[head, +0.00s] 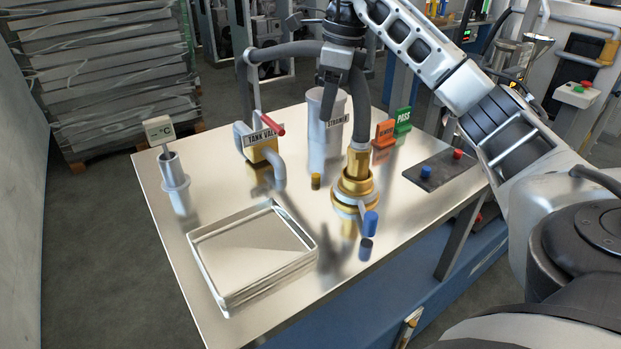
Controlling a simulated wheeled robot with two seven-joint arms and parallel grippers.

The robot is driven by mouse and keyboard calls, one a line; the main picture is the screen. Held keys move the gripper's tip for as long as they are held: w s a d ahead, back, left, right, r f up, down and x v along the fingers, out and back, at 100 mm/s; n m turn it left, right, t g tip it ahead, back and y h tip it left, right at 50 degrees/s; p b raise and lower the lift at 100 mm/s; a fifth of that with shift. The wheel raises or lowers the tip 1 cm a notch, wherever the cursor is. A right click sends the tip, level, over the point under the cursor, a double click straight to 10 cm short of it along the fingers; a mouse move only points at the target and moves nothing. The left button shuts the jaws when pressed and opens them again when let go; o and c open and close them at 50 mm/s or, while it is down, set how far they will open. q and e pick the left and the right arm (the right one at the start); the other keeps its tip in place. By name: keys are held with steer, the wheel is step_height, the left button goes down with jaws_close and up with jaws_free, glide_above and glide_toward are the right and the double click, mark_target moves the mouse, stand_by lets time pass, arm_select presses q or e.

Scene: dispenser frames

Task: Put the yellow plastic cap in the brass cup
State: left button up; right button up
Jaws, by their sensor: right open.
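A small dark-yellow cylinder (315,181), which looks like the yellow plastic cap, stands on the steel table left of the brass fitting. The brass cup (352,190) appears to be the round brass piece on the table, with a brass nozzle (358,160) on a grey hose standing at it. Whether the nozzle sits inside the cup is hard to tell. My right gripper (331,88) points down above the grey cylinder labelled as a strainer, behind the cap and apart from it. It is open and seems empty; its fingers partly overlap. My left gripper is out of view.
The strainer cylinder (325,130) stands behind the cap. A labelled valve (262,150), a temperature probe (172,170), a blue piece (370,222), orange (384,133) and green (402,120) signs and a button panel (440,168) stand around.

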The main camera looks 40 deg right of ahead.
glide_above(316, 175)
steer(key=f, duration=1)
steer(key=shift+s+d+f+b, duration=0.2)
steer(key=shift+s+d+b, duration=0.05)
steer(key=shift+d+b, duration=0.15)
steer(key=f, duration=0.5)
steer(key=shift+w+a, duration=0.1)
steer(key=shift+a, duration=0.2)
jaws_close()
